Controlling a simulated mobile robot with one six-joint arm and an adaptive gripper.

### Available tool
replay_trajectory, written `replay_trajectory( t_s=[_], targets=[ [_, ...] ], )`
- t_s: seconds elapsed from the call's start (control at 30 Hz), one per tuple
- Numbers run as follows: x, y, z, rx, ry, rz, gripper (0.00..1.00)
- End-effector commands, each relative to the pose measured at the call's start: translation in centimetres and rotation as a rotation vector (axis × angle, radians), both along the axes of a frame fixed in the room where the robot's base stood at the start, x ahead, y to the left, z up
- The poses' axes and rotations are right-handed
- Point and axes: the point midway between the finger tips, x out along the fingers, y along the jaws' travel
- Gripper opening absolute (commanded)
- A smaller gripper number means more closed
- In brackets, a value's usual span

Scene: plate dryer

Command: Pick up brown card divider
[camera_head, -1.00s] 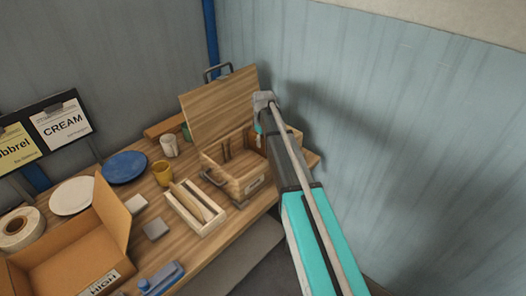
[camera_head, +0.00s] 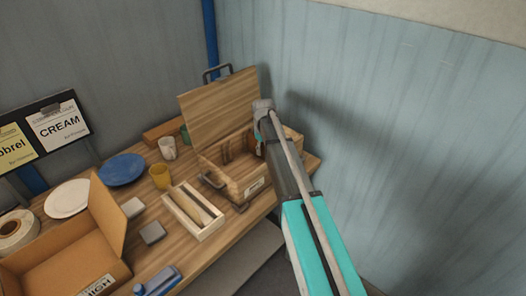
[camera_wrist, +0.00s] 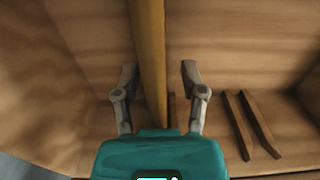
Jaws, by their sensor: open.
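A brown upright panel (camera_wrist: 150,50), which looks like the card divider, stands edge-on inside the wooden box (camera_head: 238,181). It runs from the top of the wrist view down between my fingers. My gripper (camera_wrist: 159,70) is open, with one finger on each side of the panel. Gaps show between the fingers and the panel, the left one narrow. The panel's lower end is hidden behind my gripper body. In the head view my arm reaches into the right part of the box and hides the panel and most of my gripper.
Two dark slats (camera_wrist: 248,124) stand on the box's inner wall to the right. The open lid (camera_head: 220,112) rises behind.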

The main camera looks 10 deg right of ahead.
Motion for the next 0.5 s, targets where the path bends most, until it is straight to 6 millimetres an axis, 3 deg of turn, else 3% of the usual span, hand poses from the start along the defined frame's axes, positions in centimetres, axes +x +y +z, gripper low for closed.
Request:
replay_trajectory(
  t_s=[0.07,0.37,0.5],
  targets=[
    [0.00,0.00,0.00,0.000,0.000,0.000,0.54],
    [0.00,-0.01,0.00,0.000,0.000,0.000,0.00],
    [0.00,-0.02,0.00,0.000,0.000,0.000,0.00]
  ],
)
